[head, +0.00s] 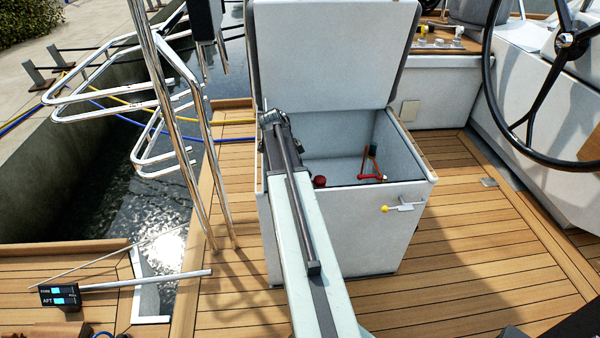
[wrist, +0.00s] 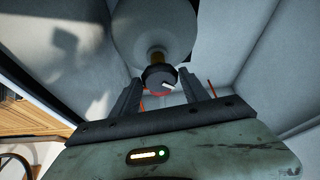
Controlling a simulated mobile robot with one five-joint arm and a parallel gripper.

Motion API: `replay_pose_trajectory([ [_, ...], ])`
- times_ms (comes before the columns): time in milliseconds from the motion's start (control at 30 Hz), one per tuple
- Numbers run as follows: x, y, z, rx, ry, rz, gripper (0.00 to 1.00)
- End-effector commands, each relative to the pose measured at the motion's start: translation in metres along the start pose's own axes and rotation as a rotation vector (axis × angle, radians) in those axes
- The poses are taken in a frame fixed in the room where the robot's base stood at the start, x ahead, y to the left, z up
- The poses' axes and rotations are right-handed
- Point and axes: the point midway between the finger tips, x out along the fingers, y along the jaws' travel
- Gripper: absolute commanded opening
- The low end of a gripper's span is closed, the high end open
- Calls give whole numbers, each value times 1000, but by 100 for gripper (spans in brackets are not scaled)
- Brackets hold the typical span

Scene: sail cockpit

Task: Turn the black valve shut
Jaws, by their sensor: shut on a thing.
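The black valve (wrist: 157,76) is a round dark knob with a white mark, on a brass neck below a pale rounded bottle (wrist: 150,30) in the wrist view. My gripper (wrist: 161,84) has one finger on each side of the knob and is shut on it. The fingers partly cover the knob's sides. In the head view my arm reaches into the open white locker (head: 400,240); my gripper and the black valve are hidden there.
The locker's lid (head: 335,50) stands raised. Inside are a red round thing (head: 319,181) and a red frame-like thing (head: 371,176). A yellow-tipped lever (head: 402,207) sticks out of the locker front. A steering wheel (head: 564,40) is at the right. Teak deck (head: 480,270) is clear there.

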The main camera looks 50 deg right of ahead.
Motion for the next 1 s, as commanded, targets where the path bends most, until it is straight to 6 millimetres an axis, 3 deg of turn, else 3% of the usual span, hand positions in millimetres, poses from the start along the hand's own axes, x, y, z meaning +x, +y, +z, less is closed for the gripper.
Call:
replay_pose_trajectory([
  [600,0,-10,1,530,-6,218,12],
  [1000,0,-11,0,784,-7,323,12],
])
